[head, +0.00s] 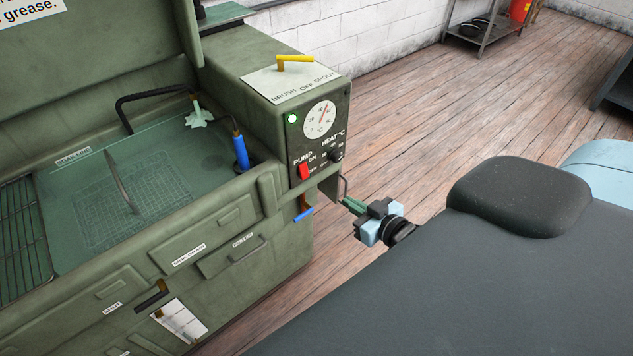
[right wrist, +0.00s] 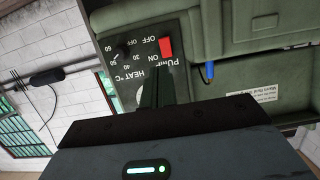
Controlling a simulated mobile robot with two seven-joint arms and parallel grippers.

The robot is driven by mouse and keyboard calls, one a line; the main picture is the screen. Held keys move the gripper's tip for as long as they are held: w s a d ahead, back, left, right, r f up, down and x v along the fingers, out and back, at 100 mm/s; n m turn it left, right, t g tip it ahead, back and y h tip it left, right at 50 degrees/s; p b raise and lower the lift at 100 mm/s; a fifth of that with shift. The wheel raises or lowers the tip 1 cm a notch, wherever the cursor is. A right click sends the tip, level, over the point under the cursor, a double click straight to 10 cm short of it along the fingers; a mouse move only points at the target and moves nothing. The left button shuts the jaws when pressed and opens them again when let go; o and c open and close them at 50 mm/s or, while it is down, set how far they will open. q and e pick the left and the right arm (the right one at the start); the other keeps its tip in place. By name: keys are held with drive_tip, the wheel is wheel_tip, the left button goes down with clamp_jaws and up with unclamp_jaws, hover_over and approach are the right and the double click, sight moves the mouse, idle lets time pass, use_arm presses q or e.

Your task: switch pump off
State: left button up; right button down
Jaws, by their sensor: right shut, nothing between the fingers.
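The red pump switch (head: 303,171) sits low on the dark control panel of the green washer, beside its ON and OFF marks. It also shows in the right wrist view (right wrist: 166,47), close beyond my fingers. I cannot tell which way it is set. My right gripper (head: 346,202) is shut and empty, to the right of and below the switch in the head view, and looks apart from it. In the right wrist view its dark fingers (right wrist: 156,88) point at the panel and hide part of the lettering. My left gripper is not in view.
The heat knob (head: 336,156) and a round dial (head: 319,119) share the panel with a lit green lamp (head: 292,119). A thin metal hook or handle (head: 344,187) is close to my right fingertips. A blue-handled lever (head: 303,215) is below the switch.

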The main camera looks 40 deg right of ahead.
approach(307, 176)
drive_tip(key=d+f+x, duration=0.1)
drive_tip(key=x, duration=0.6)
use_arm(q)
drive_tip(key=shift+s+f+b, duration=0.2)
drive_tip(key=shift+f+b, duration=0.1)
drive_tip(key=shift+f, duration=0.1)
use_arm(e)
drive_tip(key=shift+s+a+r, duration=0.15)
drive_tip(key=shift+a+r, duration=0.05)
drive_tip(key=shift+a, duration=0.15)
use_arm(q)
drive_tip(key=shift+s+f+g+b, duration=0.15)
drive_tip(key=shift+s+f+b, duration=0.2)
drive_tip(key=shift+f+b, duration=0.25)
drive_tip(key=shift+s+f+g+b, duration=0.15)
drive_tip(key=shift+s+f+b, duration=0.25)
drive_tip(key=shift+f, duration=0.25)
use_arm(e)
drive_tip(key=shift+f+t, duration=0.25)
drive_tip(key=shift+t, duration=0.45)
